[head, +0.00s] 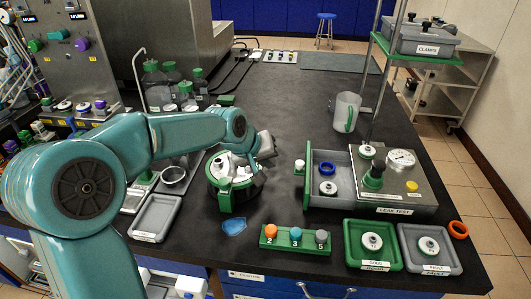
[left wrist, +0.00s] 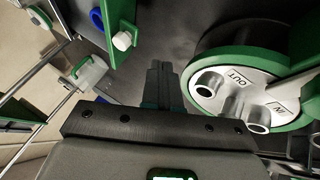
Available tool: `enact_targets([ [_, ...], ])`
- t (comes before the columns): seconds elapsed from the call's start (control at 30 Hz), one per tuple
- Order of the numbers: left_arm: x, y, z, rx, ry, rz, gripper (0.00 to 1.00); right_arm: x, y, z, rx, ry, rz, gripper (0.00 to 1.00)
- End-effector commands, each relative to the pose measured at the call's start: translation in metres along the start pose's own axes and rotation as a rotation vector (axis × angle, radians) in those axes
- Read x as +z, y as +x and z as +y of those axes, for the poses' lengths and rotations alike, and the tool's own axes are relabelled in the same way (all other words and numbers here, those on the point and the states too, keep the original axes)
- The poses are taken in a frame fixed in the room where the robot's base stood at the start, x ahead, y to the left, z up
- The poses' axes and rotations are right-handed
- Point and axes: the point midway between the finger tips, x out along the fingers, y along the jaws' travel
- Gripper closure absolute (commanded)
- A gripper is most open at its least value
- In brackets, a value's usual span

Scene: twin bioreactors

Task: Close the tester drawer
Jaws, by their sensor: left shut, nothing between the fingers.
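The tester (head: 400,180), a grey box labelled LEAK TEST, stands on the right of the dark bench. Its drawer (head: 313,160) is pulled out to the left, with a green front and a white knob (head: 299,164). A blue ring and a pale fitting lie in it. In the left wrist view the green drawer front (left wrist: 122,14) and knob (left wrist: 122,41) show at the top. My left gripper (head: 262,172) is left of the drawer, apart from the knob, over the green-rimmed round housing. Its fingers (left wrist: 160,85) are shut and empty. My right gripper is not in view.
The round housing (head: 222,195) with OUT and IN ports stands close beside my left gripper. A green block (head: 295,247) with three coloured knobs and green (head: 352,258) and grey (head: 408,262) trays lie in front of the tester. A clear jug (head: 345,112) stands behind.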

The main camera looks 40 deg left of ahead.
Motion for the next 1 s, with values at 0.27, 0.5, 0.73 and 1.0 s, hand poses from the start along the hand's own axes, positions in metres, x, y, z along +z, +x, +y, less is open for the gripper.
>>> enact_targets([
  [0.27, -0.001, 0.043, 0.021, 0.003, 0.004, -0.001, 1.0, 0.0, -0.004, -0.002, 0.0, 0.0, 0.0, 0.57],
  [0.5, -0.002, 0.054, 0.038, 0.002, 0.001, 0.0, 1.0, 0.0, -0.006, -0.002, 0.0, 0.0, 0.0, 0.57],
  [0.73, -0.002, 0.055, 0.04, 0.001, 0.001, 0.001, 1.0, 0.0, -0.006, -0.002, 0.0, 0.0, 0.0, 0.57],
  [1.0, 0.004, 0.063, 0.057, 0.003, 0.006, -0.003, 1.0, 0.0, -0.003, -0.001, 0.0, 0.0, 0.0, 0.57],
])
